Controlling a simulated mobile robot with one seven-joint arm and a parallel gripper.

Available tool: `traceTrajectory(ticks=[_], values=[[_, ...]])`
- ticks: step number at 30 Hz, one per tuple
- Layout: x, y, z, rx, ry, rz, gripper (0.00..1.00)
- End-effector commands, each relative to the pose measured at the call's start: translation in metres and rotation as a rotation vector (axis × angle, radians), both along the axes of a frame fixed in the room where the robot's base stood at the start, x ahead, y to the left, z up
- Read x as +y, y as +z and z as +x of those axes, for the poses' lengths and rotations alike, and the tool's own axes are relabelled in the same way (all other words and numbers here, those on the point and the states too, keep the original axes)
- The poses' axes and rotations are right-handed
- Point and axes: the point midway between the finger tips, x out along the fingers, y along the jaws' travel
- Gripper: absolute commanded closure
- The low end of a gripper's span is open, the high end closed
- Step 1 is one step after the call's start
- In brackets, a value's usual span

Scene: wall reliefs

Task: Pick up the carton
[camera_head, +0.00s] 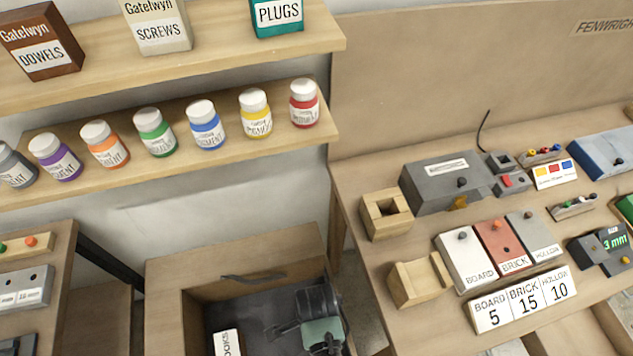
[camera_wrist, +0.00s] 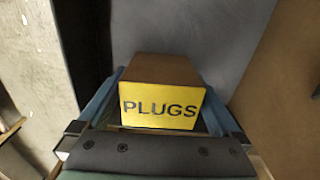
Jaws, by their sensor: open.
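A carton (camera_wrist: 163,72) with a brown top and a yellow front lettered PLUGS lies in the wrist view, over a dark grey floor. My gripper (camera_wrist: 163,90) is open, with one blue-grey finger along each side of this carton. The carton sits between the fingers; I cannot tell whether they touch it. In the head view my gripper (camera_head: 308,312) reaches down into an open wooden drawer (camera_head: 205,295) at the bottom centre, and the carton there is hidden behind it.
A white-labelled box (camera_head: 227,343) stands in the drawer, left of my gripper. Shelves above hold a DOWELS box (camera_head: 40,40), a SCREWS box (camera_head: 157,25), a teal PLUGS box (camera_head: 277,16) and several pigment jars (camera_head: 206,125). A bench (camera_head: 350,185) with blocks stands right.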

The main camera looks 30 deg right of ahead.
Motion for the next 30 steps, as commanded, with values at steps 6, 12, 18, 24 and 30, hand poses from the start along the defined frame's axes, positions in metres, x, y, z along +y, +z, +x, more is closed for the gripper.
traceTrajectory(ticks=[6, 12, 18, 24, 30], values=[[0.0000, 0.0004, 0.0002, 0.000, 0.000, 0.000, 0.16], [0.0001, 0.0005, 0.0001, 0.000, 0.000, 0.000, 0.52], [-0.0001, 0.0009, 0.0005, -0.001, 0.000, 0.000, 0.85], [-0.0001, 0.0012, 0.0005, -0.001, 0.000, 0.000, 0.85], [-0.0002, 0.0097, 0.0010, -0.002, 0.000, 0.000, 0.85]])
